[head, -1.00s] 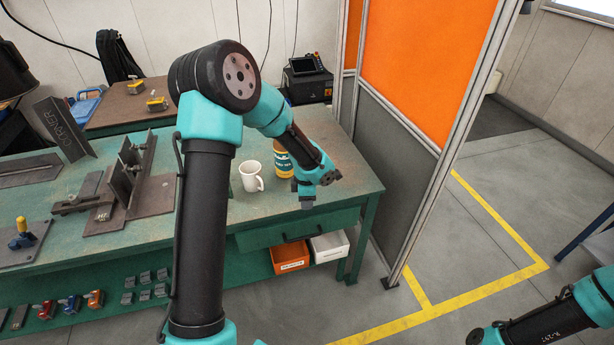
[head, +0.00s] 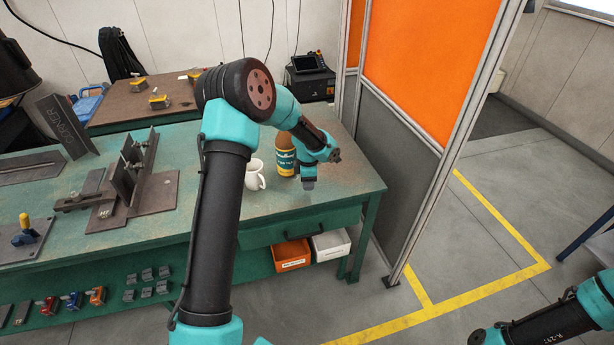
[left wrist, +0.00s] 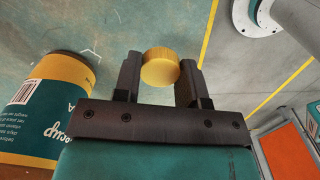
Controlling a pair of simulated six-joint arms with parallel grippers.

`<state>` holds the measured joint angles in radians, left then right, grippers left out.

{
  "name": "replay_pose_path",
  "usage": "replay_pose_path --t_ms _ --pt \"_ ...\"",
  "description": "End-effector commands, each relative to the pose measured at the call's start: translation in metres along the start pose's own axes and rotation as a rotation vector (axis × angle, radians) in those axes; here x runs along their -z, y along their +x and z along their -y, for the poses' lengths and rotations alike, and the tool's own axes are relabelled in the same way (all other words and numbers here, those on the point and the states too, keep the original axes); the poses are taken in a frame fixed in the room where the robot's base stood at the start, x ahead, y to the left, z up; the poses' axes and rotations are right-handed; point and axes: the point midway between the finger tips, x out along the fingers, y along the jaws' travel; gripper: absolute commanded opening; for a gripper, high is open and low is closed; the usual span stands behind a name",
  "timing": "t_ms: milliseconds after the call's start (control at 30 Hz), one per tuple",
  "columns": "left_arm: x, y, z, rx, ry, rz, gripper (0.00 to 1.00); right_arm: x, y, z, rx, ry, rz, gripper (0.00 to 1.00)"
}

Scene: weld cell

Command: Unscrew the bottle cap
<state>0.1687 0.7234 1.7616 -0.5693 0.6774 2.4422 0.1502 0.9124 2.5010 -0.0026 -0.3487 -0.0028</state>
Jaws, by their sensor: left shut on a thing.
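The bottle (head: 287,162) stands on the green bench, brown-yellow with a teal label; my arm hides its upper part in the head view. In the left wrist view the bottle (left wrist: 45,110) is at the left, with a dark end and no cap on the part shown. The yellow ribbed cap (left wrist: 160,66) is between the fingers of my left gripper (head: 308,185), which is shut on it. Cap and gripper are apart from the bottle, to its right in the head view. The cap cannot be made out in the head view. My right gripper is out of frame.
A white mug (head: 255,178) stands left of the bottle, partly behind my arm. Steel fixtures (head: 135,180) fill the bench's left. An orange and grey partition (head: 405,140) stands at the right. The front right bench top (head: 345,183) is clear.

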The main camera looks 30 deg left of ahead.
Motion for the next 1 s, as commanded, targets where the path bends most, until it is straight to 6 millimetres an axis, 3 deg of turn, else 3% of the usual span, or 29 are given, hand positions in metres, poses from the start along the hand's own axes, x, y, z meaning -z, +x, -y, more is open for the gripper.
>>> replay_pose_path --t_ms 200,400,900,1000 --pt "-0.002 0.004 -0.039 -0.001 -0.002 0.000 0.10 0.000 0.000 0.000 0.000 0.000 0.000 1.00" --pt "-0.002 0.006 -0.063 -0.001 -0.001 0.000 0.10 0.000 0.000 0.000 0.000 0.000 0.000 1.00" --pt "-0.003 0.007 -0.072 -0.001 0.000 0.001 0.10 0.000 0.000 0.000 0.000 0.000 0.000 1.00" --pt "-0.003 0.021 -0.072 0.004 0.002 -0.001 0.10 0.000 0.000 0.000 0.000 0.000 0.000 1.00"
